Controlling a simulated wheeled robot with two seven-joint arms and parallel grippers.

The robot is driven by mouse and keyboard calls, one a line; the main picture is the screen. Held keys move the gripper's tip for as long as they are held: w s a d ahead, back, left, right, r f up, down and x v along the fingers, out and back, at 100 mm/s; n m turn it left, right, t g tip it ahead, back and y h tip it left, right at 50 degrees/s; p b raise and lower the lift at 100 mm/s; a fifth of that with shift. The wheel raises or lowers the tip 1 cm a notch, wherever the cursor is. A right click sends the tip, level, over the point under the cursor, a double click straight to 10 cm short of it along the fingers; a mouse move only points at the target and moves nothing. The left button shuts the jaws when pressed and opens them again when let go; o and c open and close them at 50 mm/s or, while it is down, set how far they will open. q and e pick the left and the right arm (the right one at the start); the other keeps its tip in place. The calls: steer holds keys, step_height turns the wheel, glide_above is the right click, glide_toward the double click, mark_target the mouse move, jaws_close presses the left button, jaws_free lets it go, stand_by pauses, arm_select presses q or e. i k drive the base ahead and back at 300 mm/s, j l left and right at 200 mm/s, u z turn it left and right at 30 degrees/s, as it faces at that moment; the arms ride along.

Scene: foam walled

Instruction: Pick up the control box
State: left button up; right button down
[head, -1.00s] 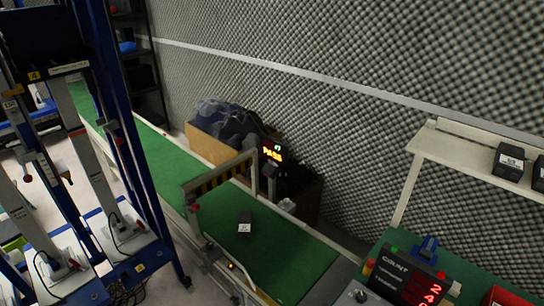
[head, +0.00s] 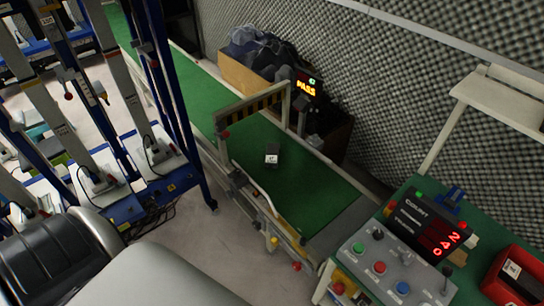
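A small dark box with a white label (head: 272,155) sits on the green conveyor belt (head: 315,190), just past the striped gate; it may be the control box. A grey panel box with coloured buttons and small levers (head: 395,272) stands on the green-topped bench at the lower right. I cannot tell for certain which one the task means. Neither of my grippers shows in the head view, and nothing is seen touching either box.
The striped gate (head: 250,105) spans the belt. A count display (head: 428,228) and a red bin with a dark labelled box (head: 515,275) are on the bench at right. A blue frame (head: 175,100) stands left. Open floor (head: 235,240) lies between frame and belt.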

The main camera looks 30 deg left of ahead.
mark_target(272, 152)
steer(key=j+z, duration=0.15)
steer(key=j, duration=0.3)
steer(key=j+z, duration=0.2)
steer(key=j, duration=0.3)
steer(key=k+j+z, duration=0.15)
steer(key=j, duration=0.3)
steer(key=j+z, duration=0.15)
steer(key=j, duration=0.3)
steer(key=k+j+z, duration=0.15)
steer(key=j, duration=0.3)
steer(key=k+j+z, duration=0.2)
steer(key=j, duration=0.2)
steer(key=i+j, duration=0.05)
steer(key=i, duration=0.05)
